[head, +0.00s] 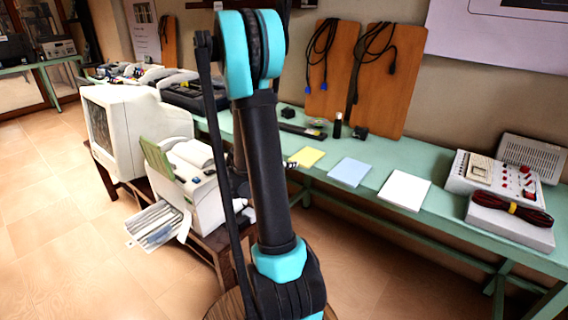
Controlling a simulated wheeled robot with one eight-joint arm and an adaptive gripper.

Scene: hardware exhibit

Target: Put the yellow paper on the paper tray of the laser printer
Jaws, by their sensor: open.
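The yellow paper (306,157) lies flat on the green bench, left of a light blue sheet. The white laser printer (207,197) stands on a small brown table left of my arm. Its front tray (160,223) sticks out low at the left and holds printed sheets. A green upright panel or sheet (157,160) rises from its left side. My arm's column stands in front of the view and hides most of my gripper (291,164). Only a small dark and white part shows beside the yellow paper's left edge. My gripper is open; I cannot tell whether it touches the paper.
On the green bench (445,196) lie a blue sheet (349,172) and a white sheet (404,190). Grey instruments (510,218) with red and black leads stand at the right. An old monitor (125,125) stands behind the printer. The tiled floor at left is clear.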

